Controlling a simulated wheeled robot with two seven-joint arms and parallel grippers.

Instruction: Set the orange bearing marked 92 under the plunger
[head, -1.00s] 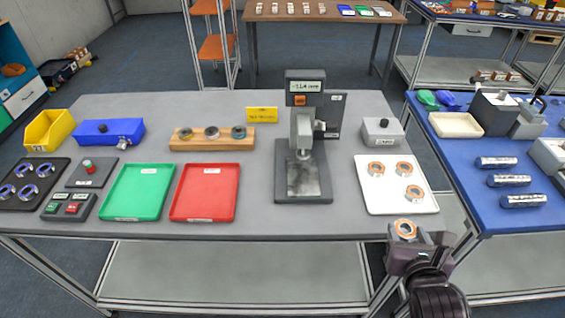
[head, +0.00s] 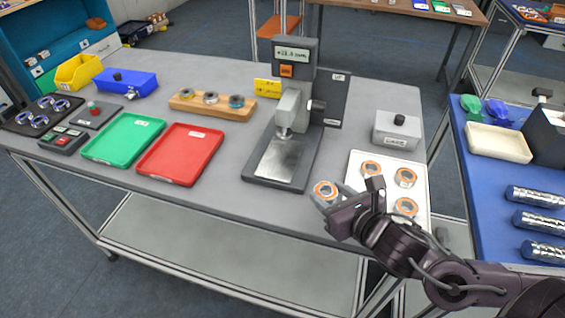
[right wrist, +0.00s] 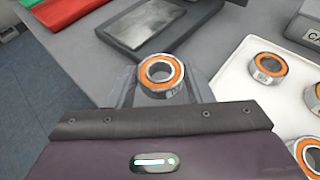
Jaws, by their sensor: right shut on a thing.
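My right gripper (head: 326,192) is shut on an orange-ringed bearing (head: 325,189) and holds it near the table's front edge, to the right of the press base. In the right wrist view the held bearing (right wrist: 161,73) sits flat between the fingertips; the mark on its side is too small to read. The press plunger (head: 284,131) hangs above a bare metal plate (head: 277,158) on the dark base. Nothing lies under the plunger. More orange bearings (head: 404,177) lie on the white tray (head: 419,161), partly behind my right arm. My left gripper is not in view.
A grey box (head: 398,130) stands behind the white tray. A red tray (head: 180,155) and a green tray (head: 123,139) are left of the press. A wooden rack (head: 212,105) with several rings stands behind. The table between red tray and press base is clear.

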